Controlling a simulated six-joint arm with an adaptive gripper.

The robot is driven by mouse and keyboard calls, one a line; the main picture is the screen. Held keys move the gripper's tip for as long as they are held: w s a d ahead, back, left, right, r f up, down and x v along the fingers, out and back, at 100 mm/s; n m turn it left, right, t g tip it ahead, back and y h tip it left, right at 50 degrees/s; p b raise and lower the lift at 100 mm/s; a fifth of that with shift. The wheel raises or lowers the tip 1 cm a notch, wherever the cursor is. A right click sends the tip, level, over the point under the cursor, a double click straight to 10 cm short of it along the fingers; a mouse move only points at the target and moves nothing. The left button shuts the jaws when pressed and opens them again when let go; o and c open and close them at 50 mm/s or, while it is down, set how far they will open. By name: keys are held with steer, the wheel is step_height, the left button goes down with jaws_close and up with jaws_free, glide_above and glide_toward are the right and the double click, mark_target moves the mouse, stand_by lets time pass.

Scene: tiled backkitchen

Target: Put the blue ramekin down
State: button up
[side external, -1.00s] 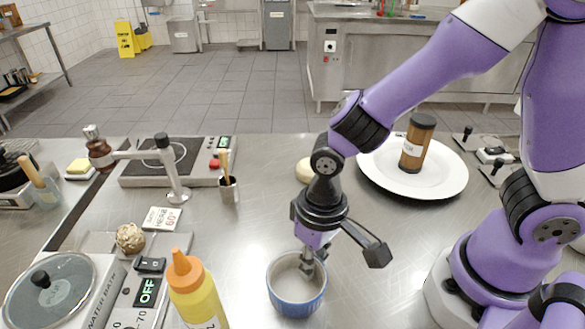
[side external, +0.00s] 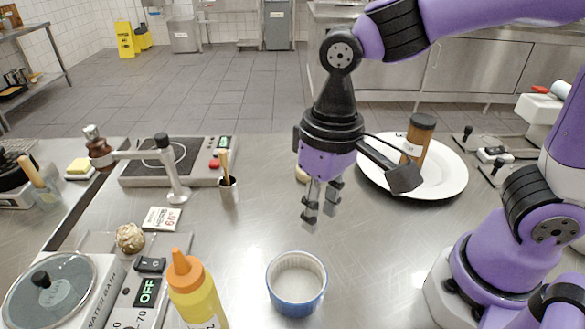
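The blue ramekin (side external: 296,295) stands upright on the steel counter at the front middle. It has a ribbed blue outside and a white inside, and it looks empty. My gripper (side external: 321,207) hangs above and behind it, pointing down, clear of the ramekin. Its two fingers are apart with nothing between them.
A yellow squeeze bottle (side external: 195,292) stands left of the ramekin. A white plate (side external: 448,176) bearing a brown jar (side external: 416,141) lies behind to the right. A water bath (side external: 98,296), a hot plate (side external: 140,174) and a metal cup (side external: 228,189) are left.

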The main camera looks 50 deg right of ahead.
steer(key=d+r+t, duration=0.2)
steer(key=d, duration=0.4)
steer(key=s+d+r+t, duration=0.1)
steer(key=d+r+t, duration=0.1)
steer(key=d, duration=0.4)
steer(key=shift+d+r+t+h, duration=0.15)
steer(key=shift+r+t+h, duration=0.2)
steer(key=shift+t, duration=0.45)
